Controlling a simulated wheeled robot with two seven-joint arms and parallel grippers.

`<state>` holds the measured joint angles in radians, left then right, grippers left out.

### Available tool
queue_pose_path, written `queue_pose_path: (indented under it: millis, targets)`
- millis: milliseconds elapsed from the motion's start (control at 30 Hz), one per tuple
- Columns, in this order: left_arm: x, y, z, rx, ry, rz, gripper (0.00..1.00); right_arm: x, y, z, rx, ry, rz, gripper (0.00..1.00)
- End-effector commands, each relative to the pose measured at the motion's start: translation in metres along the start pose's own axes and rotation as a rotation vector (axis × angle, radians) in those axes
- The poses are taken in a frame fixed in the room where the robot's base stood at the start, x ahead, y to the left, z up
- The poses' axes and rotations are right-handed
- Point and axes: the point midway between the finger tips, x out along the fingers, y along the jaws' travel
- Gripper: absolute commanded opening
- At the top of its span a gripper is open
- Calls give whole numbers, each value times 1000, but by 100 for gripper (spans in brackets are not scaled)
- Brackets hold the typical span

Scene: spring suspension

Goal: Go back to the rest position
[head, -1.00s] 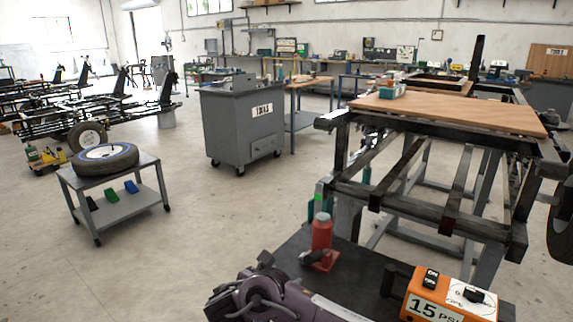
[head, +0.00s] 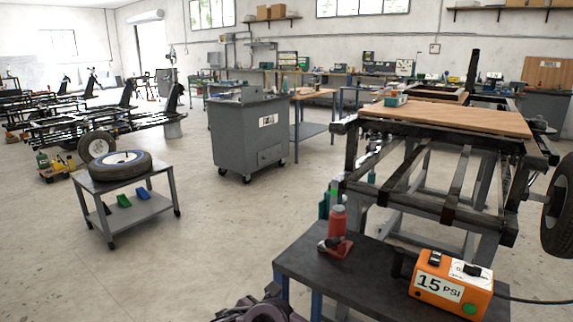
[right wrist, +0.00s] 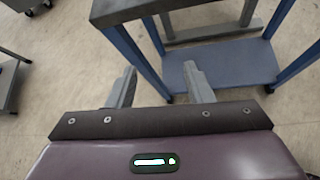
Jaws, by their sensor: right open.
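My right gripper (right wrist: 161,85) shows in the right wrist view with its two grey fingers apart and nothing between them. It is over open floor in front of a table with blue legs (right wrist: 132,55). In the head view only a dark purple part of my arm shows at the bottom edge, and its fingers cannot be made out. My left gripper is in neither view.
A dark-topped table (head: 300,265) stands close in front, bearing a red bottle jack (head: 337,230) and an orange 15 PSI box (head: 450,285). A trailer frame (head: 430,205) is behind it. A cart (head: 150,205) with a wheel (head: 107,165) stands left. Floor between is clear.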

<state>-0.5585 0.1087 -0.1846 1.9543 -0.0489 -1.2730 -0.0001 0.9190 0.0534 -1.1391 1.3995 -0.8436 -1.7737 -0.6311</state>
Motion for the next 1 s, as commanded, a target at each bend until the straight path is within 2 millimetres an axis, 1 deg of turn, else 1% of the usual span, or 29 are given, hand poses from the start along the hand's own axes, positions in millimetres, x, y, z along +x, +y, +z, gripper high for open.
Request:
queue_pose_path:
  millis: [33,267,367,467,500,567,600,667,733,767,800,867,900,1000]
  targets:
    - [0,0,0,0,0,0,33,-1,-3,-10,29,35,-3,47]
    - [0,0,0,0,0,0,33,-3,-23,-61,229,234,-46,47]
    - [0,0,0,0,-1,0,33,-5,-35,-87,355,340,-87,47]
    - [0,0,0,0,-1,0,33,-8,-54,-119,525,465,-158,47]
    - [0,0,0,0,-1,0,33,-9,-64,-132,611,518,-198,47]
    - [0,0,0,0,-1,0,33,-10,-81,-151,752,592,-270,47]
    - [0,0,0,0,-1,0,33,-10,-93,-163,850,631,-323,47]
    - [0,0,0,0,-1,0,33,-9,-113,-178,995,677,-407,47]
    - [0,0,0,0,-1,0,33,-6,-140,-194,1162,707,-511,47]
    - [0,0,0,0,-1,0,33,-5,-153,-200,1234,712,-557,47]
    - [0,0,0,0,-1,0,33,-3,-170,-207,1327,711,-616,47]
    - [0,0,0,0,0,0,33,0,-195,-216,1450,697,-695,47]
    - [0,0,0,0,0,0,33,1,-212,-220,1520,681,-742,47]
    - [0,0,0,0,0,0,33,4,-247,-228,1664,632,-834,47]
